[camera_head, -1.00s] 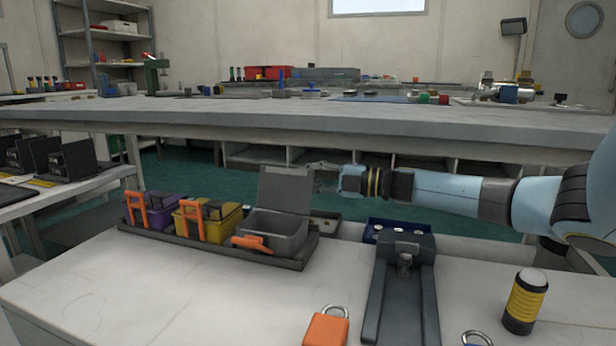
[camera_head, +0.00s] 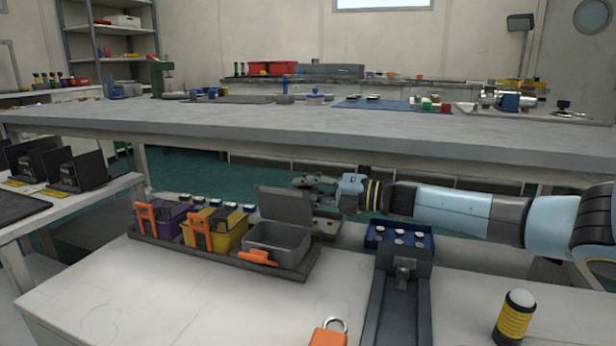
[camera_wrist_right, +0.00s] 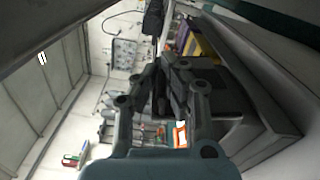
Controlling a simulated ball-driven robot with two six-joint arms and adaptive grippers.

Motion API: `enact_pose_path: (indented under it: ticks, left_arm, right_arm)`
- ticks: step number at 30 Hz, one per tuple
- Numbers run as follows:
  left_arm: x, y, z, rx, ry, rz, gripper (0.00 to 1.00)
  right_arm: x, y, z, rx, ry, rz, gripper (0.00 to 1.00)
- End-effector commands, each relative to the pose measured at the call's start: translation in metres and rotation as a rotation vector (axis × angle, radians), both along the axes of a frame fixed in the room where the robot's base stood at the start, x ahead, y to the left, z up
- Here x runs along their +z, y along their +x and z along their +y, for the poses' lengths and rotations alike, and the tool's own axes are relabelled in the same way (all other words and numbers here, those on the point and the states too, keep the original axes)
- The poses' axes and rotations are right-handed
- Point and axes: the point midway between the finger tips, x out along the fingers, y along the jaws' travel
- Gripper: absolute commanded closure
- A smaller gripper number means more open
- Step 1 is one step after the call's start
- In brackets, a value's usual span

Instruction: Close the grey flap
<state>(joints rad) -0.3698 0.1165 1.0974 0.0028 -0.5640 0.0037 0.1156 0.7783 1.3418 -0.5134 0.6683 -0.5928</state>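The grey flap (camera_head: 287,206) is the raised lid of the grey box (camera_head: 287,241). It stands open and leans back at the box's rear edge. An orange latch (camera_head: 258,257) sits on the box's front. My right gripper (camera_head: 299,183) is at the flap's upper right corner, slightly behind it; I cannot tell whether they touch. In the right wrist view its two fingers (camera_wrist_right: 164,85) draw in close together and hold nothing. A dark panel beside them there may be the flap. My left gripper is out of view.
Purple (camera_head: 165,217) and yellow (camera_head: 230,232) boxes with orange clips share the dark tray (camera_head: 214,261) to the left. A blue tray (camera_head: 380,240), a dark rail fixture (camera_head: 402,300) and a yellow-black cylinder (camera_head: 514,318) are to the right. A long table (camera_head: 330,130) lies above and behind.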

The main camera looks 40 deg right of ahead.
Motion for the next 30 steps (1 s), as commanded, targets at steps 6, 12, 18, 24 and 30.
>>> enact_pose_path:
  ticks: [6,12,18,24,30]
  left_arm:
    - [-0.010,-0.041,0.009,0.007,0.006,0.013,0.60]
    - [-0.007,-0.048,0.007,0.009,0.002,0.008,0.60]
    - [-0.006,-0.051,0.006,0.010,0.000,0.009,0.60]
    - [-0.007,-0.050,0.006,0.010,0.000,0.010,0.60]
    - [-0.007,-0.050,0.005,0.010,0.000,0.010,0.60]
  right_arm:
    - [-0.002,-0.011,0.018,0.001,0.008,0.009,1.00]
    - [-0.007,-0.019,0.034,0.004,0.012,0.009,1.00]
    - [-0.014,-0.026,0.048,0.004,-0.047,-0.022,1.00]
    - [-0.020,-0.030,0.056,0.002,-0.182,-0.094,0.99]
    - [-0.018,-0.029,0.055,0.000,-0.184,-0.094,0.73]
